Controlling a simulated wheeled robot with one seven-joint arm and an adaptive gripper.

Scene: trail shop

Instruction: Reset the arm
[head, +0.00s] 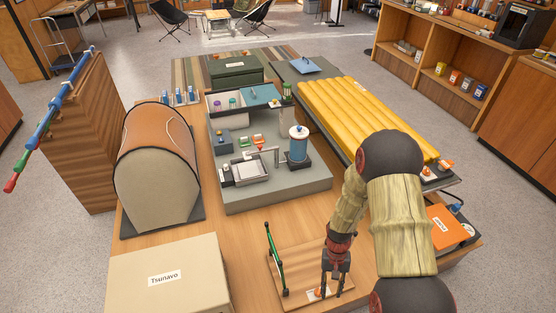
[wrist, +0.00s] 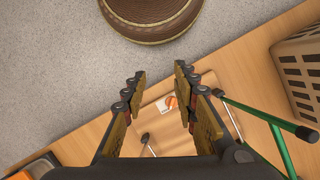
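My gripper (head: 335,292) hangs at the near end of my arm in the head view, pointing down over a small wooden board (head: 290,262) near the table's front edge. In the wrist view my gripper (wrist: 159,75) has its two fingers spread apart with nothing between the tips. The board (wrist: 160,125) shows beyond and below the fingers, with a small white and orange card (wrist: 170,103) on it. A green rod (wrist: 279,140) stands at the board's side. I cannot tell the exact height of the fingers above the board.
A box labelled Tsunavo (head: 170,278) is left of the board; an orange box (head: 447,226) is to the right. A yellow sleeping pad (head: 350,115) and a grey display platform (head: 240,196) lie behind. The wrist view shows a round woven item (wrist: 150,22) and a slatted crate (wrist: 300,70).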

